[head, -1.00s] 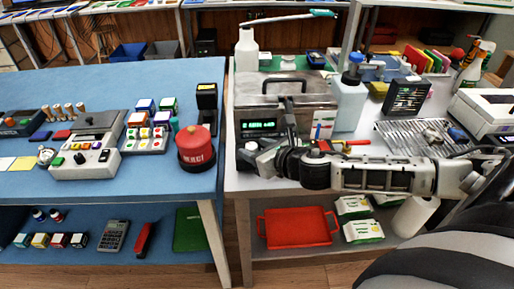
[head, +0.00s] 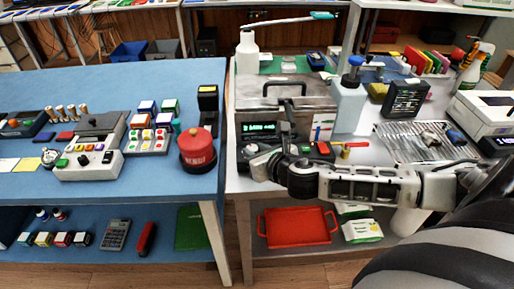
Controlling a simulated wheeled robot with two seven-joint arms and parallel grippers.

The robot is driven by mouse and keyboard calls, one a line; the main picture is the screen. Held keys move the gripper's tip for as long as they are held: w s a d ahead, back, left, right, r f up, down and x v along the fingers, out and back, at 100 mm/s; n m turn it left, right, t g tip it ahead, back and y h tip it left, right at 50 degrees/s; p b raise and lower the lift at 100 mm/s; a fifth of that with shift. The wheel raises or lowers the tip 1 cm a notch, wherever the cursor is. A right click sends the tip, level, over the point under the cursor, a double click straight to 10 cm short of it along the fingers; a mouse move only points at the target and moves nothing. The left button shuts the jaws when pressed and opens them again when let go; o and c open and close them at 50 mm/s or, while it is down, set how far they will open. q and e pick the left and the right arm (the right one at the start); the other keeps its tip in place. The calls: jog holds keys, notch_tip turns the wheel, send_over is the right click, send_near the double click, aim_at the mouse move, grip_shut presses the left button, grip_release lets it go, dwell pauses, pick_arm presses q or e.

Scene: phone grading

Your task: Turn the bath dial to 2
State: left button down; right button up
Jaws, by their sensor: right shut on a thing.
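The bath is a metal box with a lidded top (head: 300,91) and a lit green display (head: 262,129) on its dark front panel, on the white table right of centre. My right gripper (head: 257,162) reaches in from the right and is shut at the dial. The dial's mark and numbers are too small and hidden to read. My left gripper is not in view.
A yellow-and-red tool (head: 350,147) lies close to my wrist. A wire rack (head: 395,138) is farther right.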

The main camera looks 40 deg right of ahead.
jog(key=o, duration=1)
jog(key=shift+c, duration=0.2)
jog(key=v, duration=1.6)
jog(key=shift+p, duration=0.3)
jog(key=shift+f, duration=0.1)
